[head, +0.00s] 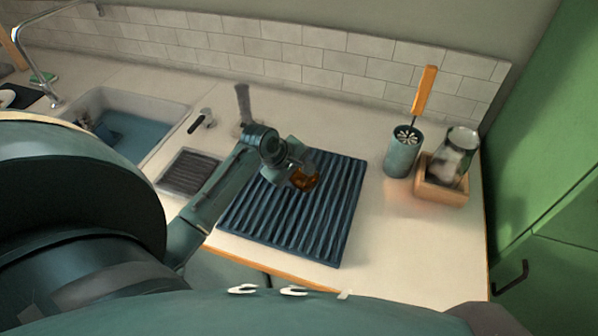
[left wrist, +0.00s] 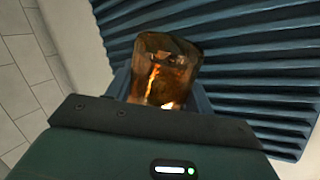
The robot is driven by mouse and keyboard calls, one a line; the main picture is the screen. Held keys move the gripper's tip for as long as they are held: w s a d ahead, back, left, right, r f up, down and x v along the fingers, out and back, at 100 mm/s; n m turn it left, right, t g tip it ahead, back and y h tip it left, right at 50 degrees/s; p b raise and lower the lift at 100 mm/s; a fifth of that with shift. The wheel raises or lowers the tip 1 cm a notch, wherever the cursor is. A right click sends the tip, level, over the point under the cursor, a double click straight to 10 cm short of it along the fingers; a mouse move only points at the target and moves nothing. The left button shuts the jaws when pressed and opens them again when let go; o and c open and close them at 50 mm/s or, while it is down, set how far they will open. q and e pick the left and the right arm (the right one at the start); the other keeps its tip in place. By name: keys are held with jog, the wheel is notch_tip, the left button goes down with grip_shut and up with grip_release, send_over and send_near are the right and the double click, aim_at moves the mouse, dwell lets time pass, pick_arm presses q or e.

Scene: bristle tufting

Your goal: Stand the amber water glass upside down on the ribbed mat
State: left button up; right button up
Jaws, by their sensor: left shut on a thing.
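The amber water glass (head: 306,180) is in my left gripper (head: 300,176), over the upper middle part of the dark blue ribbed mat (head: 270,225). In the left wrist view the amber glass (left wrist: 166,68) stands between the two fingers of my left gripper (left wrist: 165,88), which are shut on it. The ribbed mat (left wrist: 260,65) lies behind it there. I cannot tell which end of the glass is its mouth, or whether it touches the mat. My right gripper is not in view.
A teal cup (head: 402,155) with an orange-handled brush (head: 424,90) stands right of the mat. Beside it a wooden box (head: 441,190) holds a clear glass jar (head: 459,150). A sink (head: 150,125) and a small grey drain tray (head: 187,172) are at left. The mat's front half is bare.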

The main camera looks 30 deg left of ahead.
pick_arm(q)
jog(key=shift+f+b, duration=0.3)
jog(key=shift+f, duration=0.75)
jog(key=o, duration=1.2)
jog(key=shift+o, duration=0.4)
jog(key=shift+s+f, duration=0.2)
jog(key=v, duration=1.3)
jog(key=shift+r, duration=0.35)
jog(key=shift+w, duration=0.15)
